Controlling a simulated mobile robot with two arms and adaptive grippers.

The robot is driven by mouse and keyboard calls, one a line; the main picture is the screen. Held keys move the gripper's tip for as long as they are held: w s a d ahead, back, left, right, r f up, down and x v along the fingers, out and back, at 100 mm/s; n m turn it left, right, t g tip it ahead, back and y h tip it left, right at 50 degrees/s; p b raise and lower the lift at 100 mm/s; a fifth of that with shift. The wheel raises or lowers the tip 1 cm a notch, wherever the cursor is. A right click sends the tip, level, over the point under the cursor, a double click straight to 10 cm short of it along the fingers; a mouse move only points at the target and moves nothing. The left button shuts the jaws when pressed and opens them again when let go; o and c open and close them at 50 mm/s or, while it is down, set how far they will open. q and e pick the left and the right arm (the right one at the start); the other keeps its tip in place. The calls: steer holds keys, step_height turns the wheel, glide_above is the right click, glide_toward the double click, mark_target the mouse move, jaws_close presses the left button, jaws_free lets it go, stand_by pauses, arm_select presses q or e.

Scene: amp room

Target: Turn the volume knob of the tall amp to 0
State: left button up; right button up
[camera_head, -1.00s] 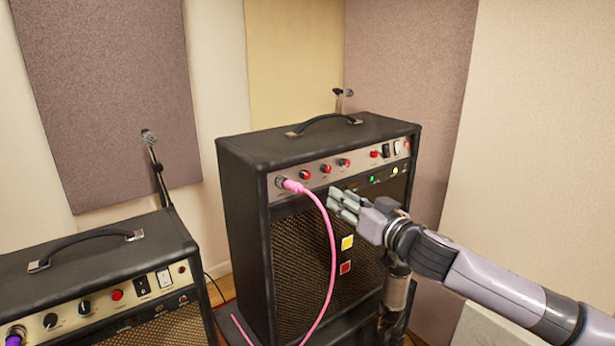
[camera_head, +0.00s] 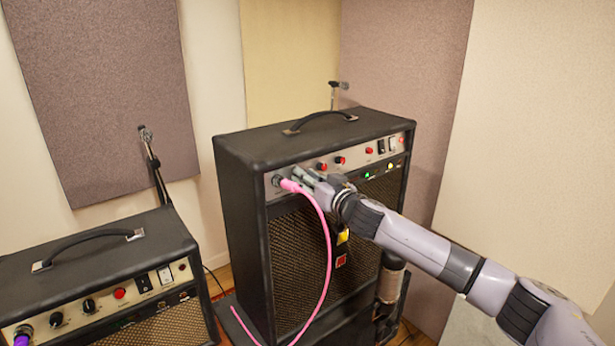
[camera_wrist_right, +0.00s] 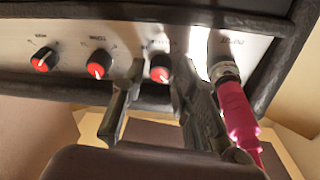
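The tall amp (camera_head: 240,210) is black with a silver control panel along its upper front. My right gripper (camera_head: 305,177) is at the left part of this panel, beside the pink cable's plug (camera_head: 289,185). In the right wrist view a red-capped knob (camera_wrist_right: 160,68) closest to the plug shows between the two open fingers (camera_wrist_right: 158,75). Its label is washed out by glare, and I cannot tell whether the fingers touch it. In the head view my gripper hides that knob. My left gripper is not in view.
The pink cable (camera_head: 328,250) hangs down the amp's front, its plug close to my right finger. Two more red-capped knobs (camera_wrist_right: 98,65) (camera_wrist_right: 43,60) sit along the panel. A shorter amp (camera_head: 95,270) stands at the left. A microphone stand (camera_head: 153,160) is behind.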

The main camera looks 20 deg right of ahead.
steer(key=shift+c, duration=0.4)
jaws_close()
steer(key=n+g+y+p, duration=0.1)
steer(key=n+p, duration=0.3)
steer(key=n, duration=0.3)
steer(key=n+g+y+p, duration=0.1)
steer(key=n+p, duration=0.3)
steer(key=n, duration=0.3)
steer(key=n+g+y+p, duration=0.1)
steer(key=n+p, duration=0.3)
steer(key=n, duration=0.2)
steer(key=shift+w+d+r+n+y, duration=0.1)
steer(key=shift+d+r+n+y, duration=0.05)
steer(key=shift+d+n+y, duration=0.2)
steer(key=shift+a+n, duration=0.1)
steer(key=shift+n, duration=0.15)
